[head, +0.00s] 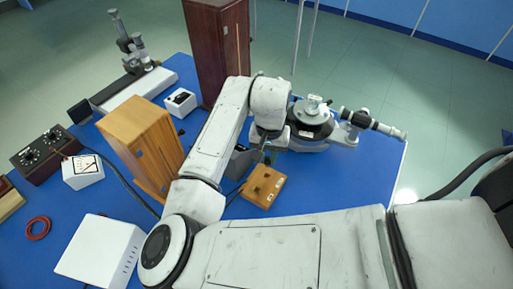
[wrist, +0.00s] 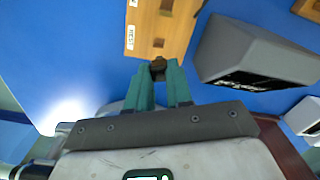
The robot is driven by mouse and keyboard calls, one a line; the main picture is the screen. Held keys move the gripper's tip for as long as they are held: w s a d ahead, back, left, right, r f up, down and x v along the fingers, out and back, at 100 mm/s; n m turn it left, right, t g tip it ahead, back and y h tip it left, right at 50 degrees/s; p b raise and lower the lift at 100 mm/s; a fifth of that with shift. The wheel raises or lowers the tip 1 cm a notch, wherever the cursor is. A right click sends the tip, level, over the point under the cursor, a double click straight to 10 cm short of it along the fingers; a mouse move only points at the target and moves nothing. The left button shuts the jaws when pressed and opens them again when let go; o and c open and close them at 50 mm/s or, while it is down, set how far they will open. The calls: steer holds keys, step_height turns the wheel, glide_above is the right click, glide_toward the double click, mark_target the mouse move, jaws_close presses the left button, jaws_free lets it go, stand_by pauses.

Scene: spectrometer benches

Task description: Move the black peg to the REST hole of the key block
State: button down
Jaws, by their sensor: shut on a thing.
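The key block (head: 263,187) is a small orange wooden block on the blue bench. It also fills the top of the wrist view (wrist: 178,30), with a white label reading REST and a dark square hole (wrist: 158,42) beside that label. Another dark hole or peg (wrist: 167,7) is farther up, cut by the frame edge. My gripper (wrist: 158,72) has teal fingers shut on the black peg (wrist: 158,63), a short dark piece at the tips near the block's edge. I cannot tell whether the peg touches the block. In the head view my arm mostly hides the gripper.
A grey wedge-shaped unit (wrist: 250,55) stands close to the block. The spectrometer (head: 312,122) with its telescope is behind at the right.

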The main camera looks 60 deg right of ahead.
steer(key=shift+f+b, duration=2.6)
steer(key=shift+f, duration=0.65)
steer(key=c, duration=0.9)
jaws_free()
steer(key=shift+c, duration=0.2)
steer(key=shift+r, duration=0.1)
step_height(320, 180, up, 11)
steer(key=shift+f, duration=0.2)
steer(key=shift+s, duration=0.15)
